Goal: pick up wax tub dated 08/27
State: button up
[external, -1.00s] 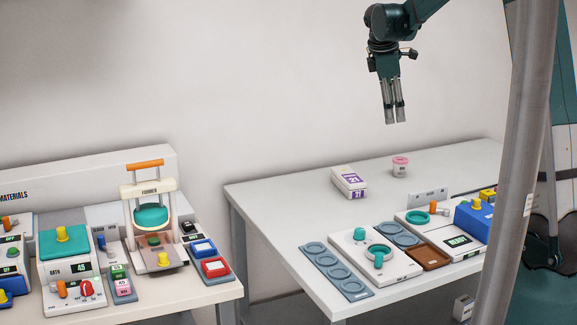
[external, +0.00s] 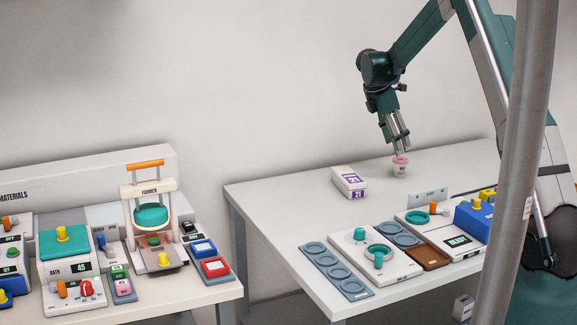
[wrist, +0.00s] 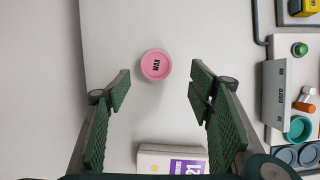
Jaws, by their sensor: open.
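A small tub with a pink lid marked WAX (wrist: 156,65) stands upright on the right-hand table; in the external view the tub (external: 400,169) is near the back edge. No date on it can be read. My gripper (external: 401,152) is just above the tub in the external view, pointing down at a slight tilt. In the wrist view my gripper (wrist: 160,82) is open and empty, with the pink lid between and a little beyond its fingertips. I cannot tell whether any finger touches the tub.
A white box with purple print (external: 349,182) lies left of the tub. Blue ring trays (external: 336,271), a white device (external: 375,255), a brown tray (external: 431,256) and a blue unit (external: 473,220) fill the front. The left table (external: 221,288) holds other equipment. A grey pole (external: 520,160) stands at right.

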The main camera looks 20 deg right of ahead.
aim_at(400, 159)
jog(key=shift+w+d+f, duration=0.2)
jog(key=shift+d+f, duration=0.1)
jog(key=shift+f, duration=0.3)
jog(key=shift+x, duration=1.3)
jog(key=shift+b+x, duration=0.6)
jog(key=shift+x, duration=2)
jog(key=shift+w, duration=0.1)
jog(key=shift+c, duration=0.7)
jog(key=c, duration=0.9)
